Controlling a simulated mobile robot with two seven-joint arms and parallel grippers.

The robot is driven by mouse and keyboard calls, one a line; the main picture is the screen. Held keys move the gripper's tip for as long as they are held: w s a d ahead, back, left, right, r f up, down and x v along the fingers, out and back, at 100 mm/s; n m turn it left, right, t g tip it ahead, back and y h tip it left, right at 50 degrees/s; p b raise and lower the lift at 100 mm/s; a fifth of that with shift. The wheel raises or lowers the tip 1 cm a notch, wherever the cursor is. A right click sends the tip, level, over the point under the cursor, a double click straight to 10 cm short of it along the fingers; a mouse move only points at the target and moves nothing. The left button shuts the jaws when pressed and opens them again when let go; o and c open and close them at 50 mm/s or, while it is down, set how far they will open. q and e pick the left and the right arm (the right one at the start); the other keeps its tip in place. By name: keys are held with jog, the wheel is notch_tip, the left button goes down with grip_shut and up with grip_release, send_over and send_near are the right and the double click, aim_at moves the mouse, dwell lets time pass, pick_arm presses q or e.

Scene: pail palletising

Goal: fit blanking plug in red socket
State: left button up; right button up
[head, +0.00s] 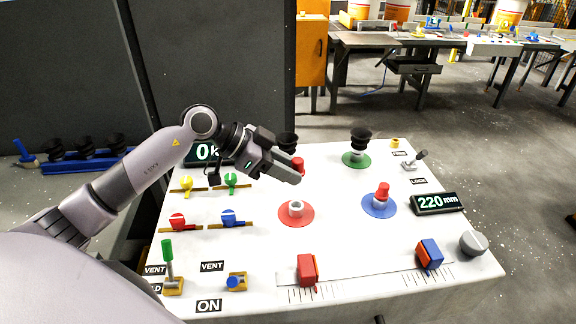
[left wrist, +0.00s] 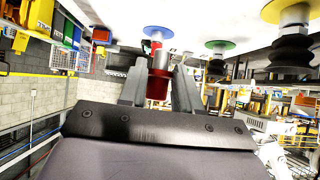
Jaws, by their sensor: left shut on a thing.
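My left gripper (head: 291,171) is shut on a red plug (head: 298,162) and holds it above the white panel, behind the red socket. The held plug (left wrist: 158,84) also shows between the two fingers in the left wrist view, with a grey metal part beyond it. The red socket (head: 296,212) is a red disc with a pale upright ring at its centre; no plug is in it. Another red plug (head: 382,189) stands on the blue disc (head: 379,207) to the right. The blue disc (left wrist: 158,32) shows at the top of the left wrist view. My right gripper is out of view.
A black bellows cup (head: 360,139) stands on the green disc (head: 356,160). Another black cup (head: 287,140) stands behind my gripper. Valves, a green-handled lever (head: 168,252), red and blue blocks, a grey knob (head: 473,243) and a "220 mm" display (head: 437,203) surround the sockets.

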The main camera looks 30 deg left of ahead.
pick_arm(q)
jog(key=shift+a, duration=0.1)
jog(key=shift+f+b, duration=1)
jog(key=shift+f, duration=1.85)
jog(key=shift+p, duration=0.7)
jog(key=shift+p, duration=0.3)
jog(key=shift+f, duration=1.25)
jog(key=o, duration=1.1)
jog(key=shift+o, duration=0.2)
